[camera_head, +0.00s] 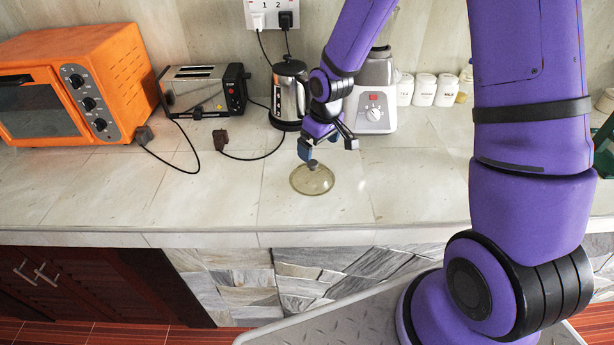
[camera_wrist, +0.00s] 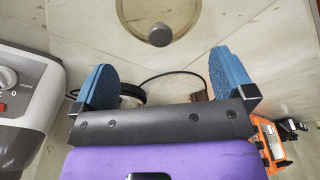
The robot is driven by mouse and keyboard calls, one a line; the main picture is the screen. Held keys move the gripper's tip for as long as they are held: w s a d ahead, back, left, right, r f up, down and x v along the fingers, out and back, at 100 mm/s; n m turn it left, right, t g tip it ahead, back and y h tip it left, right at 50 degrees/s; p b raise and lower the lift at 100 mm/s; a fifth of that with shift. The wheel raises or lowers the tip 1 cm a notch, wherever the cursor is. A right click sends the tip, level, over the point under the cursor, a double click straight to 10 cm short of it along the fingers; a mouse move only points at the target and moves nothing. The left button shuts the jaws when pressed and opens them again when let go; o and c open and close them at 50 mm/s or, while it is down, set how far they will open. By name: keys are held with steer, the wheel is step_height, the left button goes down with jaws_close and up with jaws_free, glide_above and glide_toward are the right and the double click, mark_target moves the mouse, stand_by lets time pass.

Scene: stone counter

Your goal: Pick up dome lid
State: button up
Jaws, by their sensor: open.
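The dome lid (camera_head: 312,181) is a clear, shallow glass lid with a dark grey knob on top. It lies on the stone counter below and in front of my gripper. In the wrist view the lid's knob (camera_wrist: 160,35) shows near the top, and the clear glass (camera_wrist: 190,12) around it is cut off by the picture's edge. My gripper (camera_head: 326,150) is open with nothing between its blue-padded fingers. In the wrist view the gripper (camera_wrist: 161,82) has its fingers wide apart, with the knob beyond the gap between them and not touching.
Behind my gripper stand a steel kettle (camera_head: 288,92) and a blender base (camera_head: 375,108). A toaster (camera_head: 203,90) and an orange oven (camera_head: 75,88) stand to the left, with cords and plugs on the counter. White canisters (camera_head: 424,90) stand at the back right. The counter (camera_head: 225,195) around the lid is clear.

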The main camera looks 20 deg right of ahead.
mark_target(313, 163)
steer(key=f, duration=0.4)
steer(key=shift+w+a, duration=0.15)
steer(key=shift+w, duration=0.15)
steer(key=shift+w+a+f, duration=0.1)
steer(key=shift+w+f, duration=0.15)
steer(key=shift+f, duration=0.55)
steer(key=shift+w+a+f, duration=0.1)
steer(key=shift+w+f, duration=0.1)
steer(key=shift+f, duration=0.6)
steer(key=shift+w+a+f, duration=0.1)
steer(key=shift+w+f, duration=0.15)
steer(key=shift+f, duration=0.55)
steer(key=shift+c, duration=0.2)
steer(key=c, duration=0.9)
